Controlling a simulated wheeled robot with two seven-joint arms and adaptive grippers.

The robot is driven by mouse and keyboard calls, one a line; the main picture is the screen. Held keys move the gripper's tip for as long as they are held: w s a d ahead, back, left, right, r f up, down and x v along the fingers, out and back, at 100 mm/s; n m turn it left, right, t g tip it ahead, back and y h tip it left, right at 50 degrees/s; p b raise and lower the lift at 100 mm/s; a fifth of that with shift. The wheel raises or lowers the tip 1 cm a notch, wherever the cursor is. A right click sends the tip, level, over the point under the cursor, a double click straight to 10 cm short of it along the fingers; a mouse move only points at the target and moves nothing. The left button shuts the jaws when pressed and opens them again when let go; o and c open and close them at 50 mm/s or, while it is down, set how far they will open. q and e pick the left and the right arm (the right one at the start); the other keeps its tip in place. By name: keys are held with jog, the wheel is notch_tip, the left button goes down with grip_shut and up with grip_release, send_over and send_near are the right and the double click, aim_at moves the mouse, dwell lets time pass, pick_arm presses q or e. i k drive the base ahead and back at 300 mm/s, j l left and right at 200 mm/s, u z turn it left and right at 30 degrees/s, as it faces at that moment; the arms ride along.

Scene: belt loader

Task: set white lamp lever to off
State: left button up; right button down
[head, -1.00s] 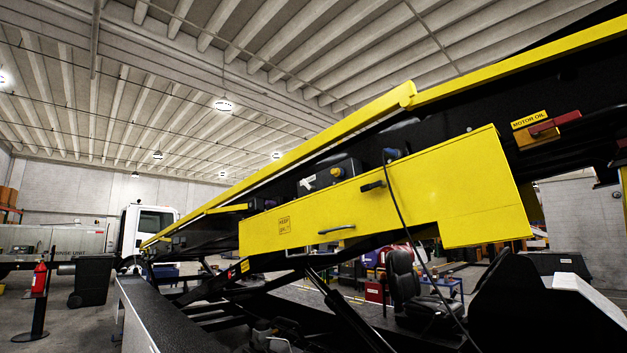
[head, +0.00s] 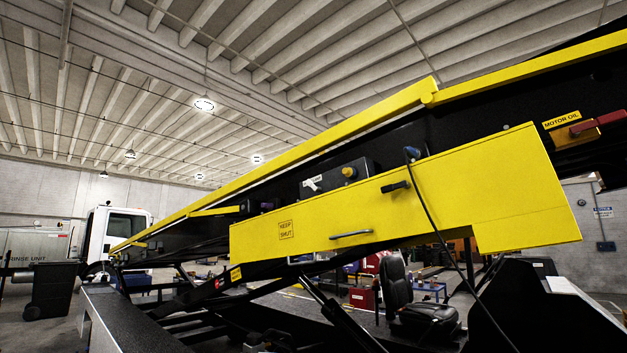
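The white lamp lever (head: 312,184) sits on a dark control box (head: 338,177) on the side of the belt loader, just above the yellow panel. It looks tilted, and its exact setting is too small to tell. Neither of my grippers shows in the head view.
The long yellow panel (head: 400,205) has a bar handle (head: 350,234) and a black latch (head: 396,187). A black cable hangs from a blue-grey plug (head: 412,153) across the panel. A red handle (head: 598,122) is at the upper right. A black seat (head: 398,283) stands below.

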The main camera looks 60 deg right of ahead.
aim_at(316, 188)
jog(key=i+z, duration=0.35)
jog(key=i, duration=0.2)
jog(key=i+j+z, duration=0.2)
jog(key=i+z, duration=0.15)
jog(key=i, duration=0.2)
